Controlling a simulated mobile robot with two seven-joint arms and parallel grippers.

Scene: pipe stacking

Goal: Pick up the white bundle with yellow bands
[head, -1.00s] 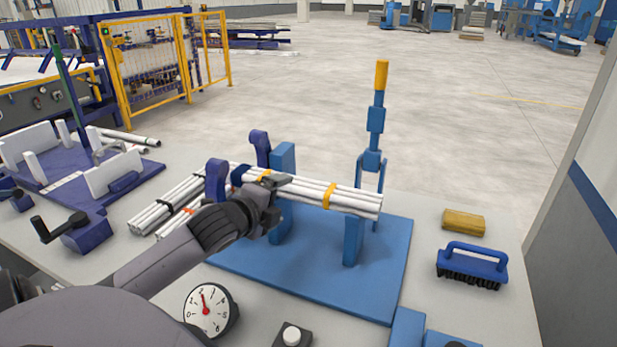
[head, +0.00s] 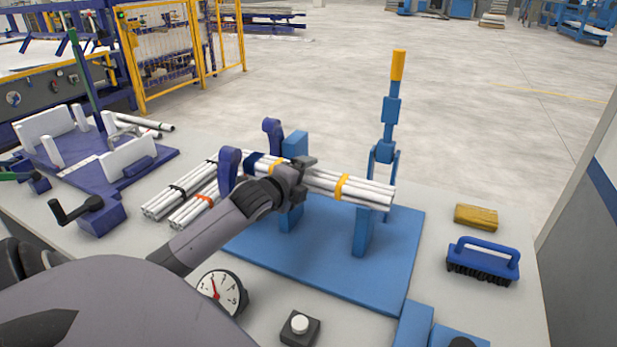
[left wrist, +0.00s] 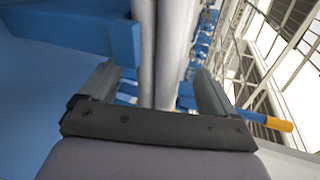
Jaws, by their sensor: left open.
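The white bundle with yellow bands (head: 365,190) lies level across the blue uprights of a blue stand (head: 345,268). One yellow band shows near its right end and another just left of my gripper. My left gripper (head: 303,174) is at the bundle between the two bands, and hides part of it. In the left wrist view, the white tubes (left wrist: 168,55) run between the two spread fingers of my left gripper (left wrist: 155,88), with gaps on both sides. My right gripper is not in view.
Two other white bundles, with a black band (head: 170,197) and a red band (head: 190,213), lie left of the stand. A blue clamp with yellow handle (head: 390,110) rises behind. A gauge (head: 222,293), a brush (head: 483,260) and a yellow block (head: 476,216) sit nearby.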

